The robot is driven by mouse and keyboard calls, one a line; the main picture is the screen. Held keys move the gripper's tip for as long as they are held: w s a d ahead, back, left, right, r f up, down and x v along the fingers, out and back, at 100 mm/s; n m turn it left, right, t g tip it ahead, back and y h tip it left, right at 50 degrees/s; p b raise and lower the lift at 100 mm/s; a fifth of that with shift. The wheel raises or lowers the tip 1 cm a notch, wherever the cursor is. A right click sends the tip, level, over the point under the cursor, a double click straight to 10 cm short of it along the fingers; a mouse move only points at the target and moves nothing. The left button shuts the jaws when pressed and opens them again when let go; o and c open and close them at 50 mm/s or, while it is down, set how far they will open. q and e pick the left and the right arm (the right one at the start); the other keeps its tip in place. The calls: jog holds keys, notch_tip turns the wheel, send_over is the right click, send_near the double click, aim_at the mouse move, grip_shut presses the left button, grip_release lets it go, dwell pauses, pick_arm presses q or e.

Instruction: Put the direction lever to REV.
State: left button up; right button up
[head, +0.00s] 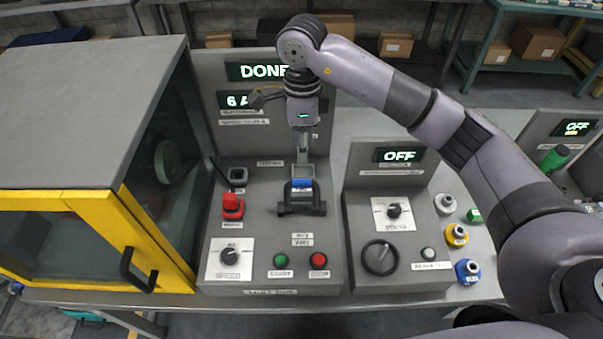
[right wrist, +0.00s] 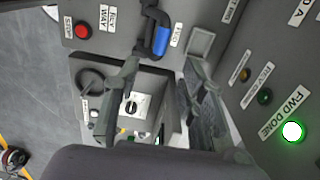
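The direction lever (head: 302,184) is a dark forked handle with a blue grip on the left console. The blue grip also shows in the right wrist view (right wrist: 162,40), next to a FWD label. In the head view my right gripper (head: 304,164) points down just above and behind the grip. In the right wrist view my right gripper (right wrist: 160,65) has its fingers spread, with the blue grip just beyond the gap between the tips. I cannot tell if they touch it. My left gripper is not in view.
A green FWD DONE lamp (right wrist: 293,132) is lit. A red mushroom button (head: 232,205), green button (head: 281,260) and red button (head: 318,260) surround the lever. A yellow-framed cabinet (head: 120,240) stands left. A second console (head: 398,278) with a black handwheel (head: 380,257) stands right.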

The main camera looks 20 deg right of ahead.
aim_at(302, 180)
notch_tip(302, 180, down, 10)
jog(key=p, duration=0.2)
jog(key=shift+p, duration=0.35)
jog(key=shift+w+f, duration=0.1)
jog(key=shift+f, duration=0.65)
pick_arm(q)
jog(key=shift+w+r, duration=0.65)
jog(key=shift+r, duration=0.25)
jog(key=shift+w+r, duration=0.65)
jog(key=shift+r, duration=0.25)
pick_arm(e)
grip_shut()
